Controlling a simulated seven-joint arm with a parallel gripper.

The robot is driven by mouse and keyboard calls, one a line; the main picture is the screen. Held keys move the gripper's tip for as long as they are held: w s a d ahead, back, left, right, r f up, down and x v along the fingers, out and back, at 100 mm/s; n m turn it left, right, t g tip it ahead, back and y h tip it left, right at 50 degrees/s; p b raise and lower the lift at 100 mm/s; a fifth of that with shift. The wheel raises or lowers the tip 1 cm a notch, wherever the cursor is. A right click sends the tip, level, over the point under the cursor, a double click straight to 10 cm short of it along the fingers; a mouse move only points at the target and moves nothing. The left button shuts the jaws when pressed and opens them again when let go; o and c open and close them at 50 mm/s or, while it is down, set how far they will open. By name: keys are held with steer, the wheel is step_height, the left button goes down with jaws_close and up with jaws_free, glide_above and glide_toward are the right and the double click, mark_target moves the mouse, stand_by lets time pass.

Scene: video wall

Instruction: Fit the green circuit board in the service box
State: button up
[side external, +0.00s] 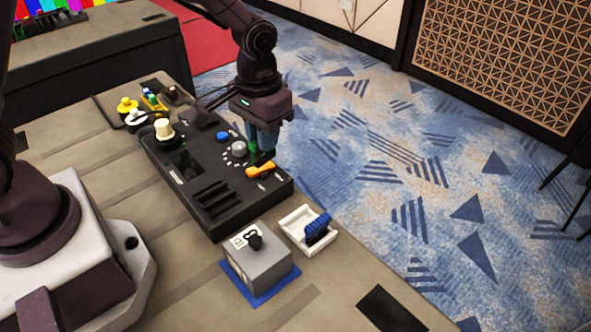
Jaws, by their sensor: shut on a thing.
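My gripper (262,150) points down over the far right part of the black service box (237,208), near its grey dial and orange lever. It is shut on a green piece (253,153), which looks like the green circuit board. Only a sliver of it shows beside the fingers, and I cannot tell whether it touches the box top. The black box has several dark parallel slots (217,196) in its near part, left of the gripper.
A white tray (295,238) holds a blue ribbed piece (318,229). A grey box with a black knob (258,268) stands on a blue mat (236,286). The orange lever (261,171), blue button (222,136) and cream knob (164,129) rise from the black box.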

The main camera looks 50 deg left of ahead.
steer(key=s+a+r+m, duration=0.1)
steer(key=s+a, duration=0.4)
steer(key=s, duration=0.4)
steer(key=shift+d+f, duration=0.15)
steer(key=shift+f, duration=1.35)
steer(key=shift+d+f, duration=0.1)
steer(key=shift+f, duration=1.35)
steer(key=shift+f, duration=1.35)
steer(key=o, duration=1)
steer(key=shift+o, duration=0.2)
steer(key=shift+r, duration=0.1)
step_height(320, 180, up, 8)
stand_by(0.7)
stand_by(0.4)
